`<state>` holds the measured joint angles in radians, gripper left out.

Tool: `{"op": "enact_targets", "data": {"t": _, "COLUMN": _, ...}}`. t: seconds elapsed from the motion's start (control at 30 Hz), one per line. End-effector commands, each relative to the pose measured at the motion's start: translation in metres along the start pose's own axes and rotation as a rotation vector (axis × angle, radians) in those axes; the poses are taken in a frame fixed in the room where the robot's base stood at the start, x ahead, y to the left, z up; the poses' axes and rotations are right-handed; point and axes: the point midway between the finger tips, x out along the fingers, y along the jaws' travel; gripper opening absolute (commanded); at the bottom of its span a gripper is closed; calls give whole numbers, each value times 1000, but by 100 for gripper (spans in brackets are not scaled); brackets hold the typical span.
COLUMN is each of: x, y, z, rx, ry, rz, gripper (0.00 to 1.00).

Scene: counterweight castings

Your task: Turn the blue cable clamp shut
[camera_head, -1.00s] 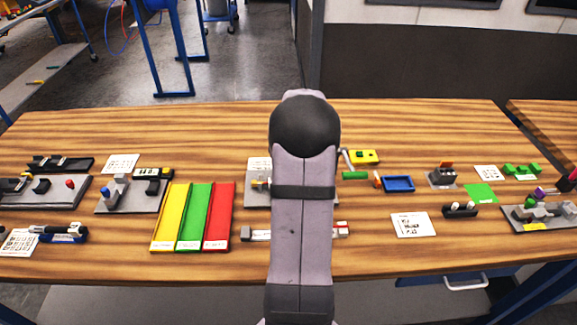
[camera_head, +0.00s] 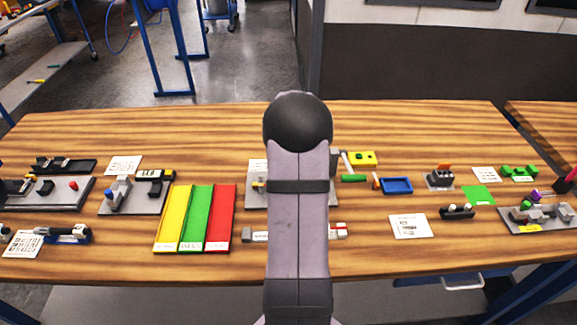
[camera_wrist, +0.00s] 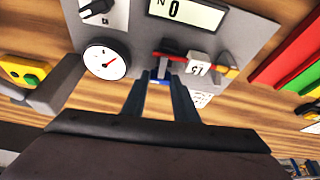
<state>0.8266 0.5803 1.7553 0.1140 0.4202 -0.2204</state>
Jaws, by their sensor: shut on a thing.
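The blue cable clamp (camera_wrist: 158,80) shows in the wrist view as a small blue piece between my fingertips, beside a red bar and a small grey upright. My gripper (camera_wrist: 163,78) is shut on it at the near edge of a grey board (camera_wrist: 228,28). Most of the clamp is hidden by the fingers, so its turn angle is hard to tell. In the head view my arm covers the middle of this board (camera_head: 256,198) and hides the gripper and clamp.
The board also carries a round dial (camera_wrist: 107,60), a display reading 0 (camera_wrist: 186,12) and a white numbered block (camera_wrist: 198,66). A yellow box (camera_wrist: 24,72) lies to the left. Yellow, green and red channels (camera_head: 195,220) lie left of my arm in the head view.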

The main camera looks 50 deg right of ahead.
Motion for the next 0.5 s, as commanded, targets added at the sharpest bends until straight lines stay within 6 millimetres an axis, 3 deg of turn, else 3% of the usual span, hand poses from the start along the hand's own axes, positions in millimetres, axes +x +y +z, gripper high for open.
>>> {"op": "enact_targets", "data": {"t": 0.5, "x": 0, "y": -1, "z": 0, "rx": 79, "ry": 2, "rz": 32, "gripper": 4}}
